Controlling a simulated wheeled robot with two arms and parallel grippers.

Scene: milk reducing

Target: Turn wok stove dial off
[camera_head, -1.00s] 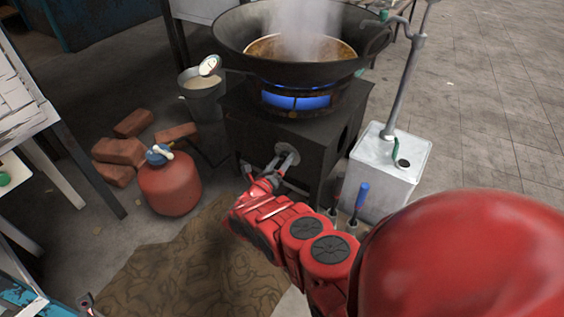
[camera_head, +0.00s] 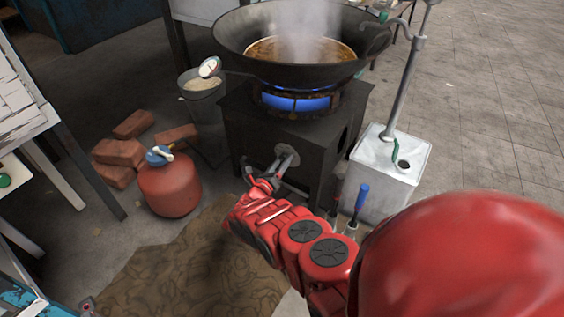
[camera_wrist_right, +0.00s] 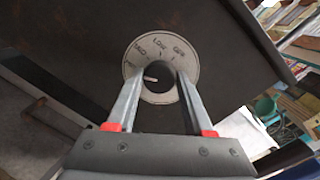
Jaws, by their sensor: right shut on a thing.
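The wok stove (camera_head: 262,138) is a dark metal box with a blue flame (camera_head: 296,103) burning under a large steaming wok (camera_head: 300,62). Its dial (camera_head: 285,152) is on the stove's front face. In the right wrist view the dial (camera_wrist_right: 157,82) is a dark round knob with a pale mark, inside a pale ring plate (camera_wrist_right: 135,55) with printed settings, "LOW" among them. My right gripper (camera_head: 279,162) reaches the dial from the front, its two fingers on either side of the knob and shut on it. The fingers (camera_wrist_right: 157,84) cover parts of the ring. My left gripper is out of view.
A red gas bottle (camera_head: 170,188) with a blue top and several bricks (camera_head: 119,150) stand left of the stove. A bucket (camera_head: 203,95) stands behind them. A white canister (camera_head: 385,170) with a pipe stands to the right. A brown mat (camera_head: 185,262) lies in front.

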